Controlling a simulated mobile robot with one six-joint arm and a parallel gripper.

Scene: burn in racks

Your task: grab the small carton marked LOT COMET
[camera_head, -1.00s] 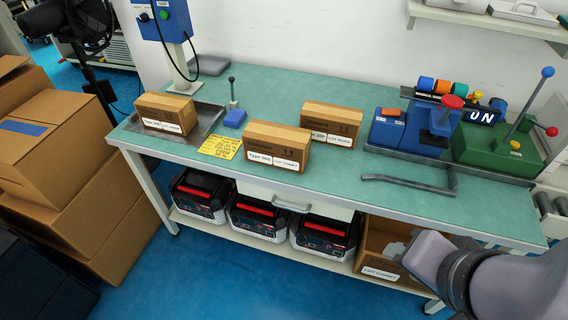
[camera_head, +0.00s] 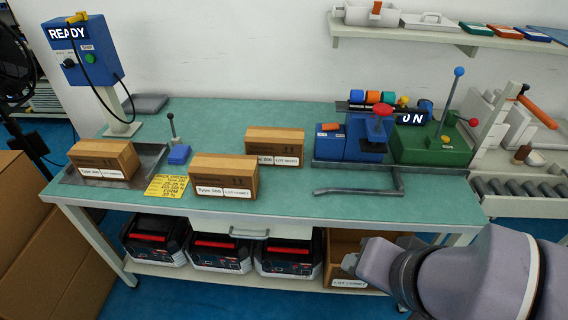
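Three small brown cartons stand on the green bench top. The front middle carton (camera_head: 224,175) has a white label that seems to read LOT COMET, though the print is small. The left carton (camera_head: 104,159) sits in a grey metal tray, and its lot word is too small to read surely. The back carton (camera_head: 274,146) stands behind and right of the middle one, its lot word also unclear. My arm enters at the lower right, in front of the bench and well away from the cartons. My gripper's fingers are not visible.
A yellow note (camera_head: 167,186), a blue block (camera_head: 179,154) with a lever behind it and a blue READY box (camera_head: 84,54) are near the cartons. Blue and green machines (camera_head: 432,144) stand right. An open labelled box (camera_head: 341,274) and several black-red cases (camera_head: 219,252) fill the lower shelf.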

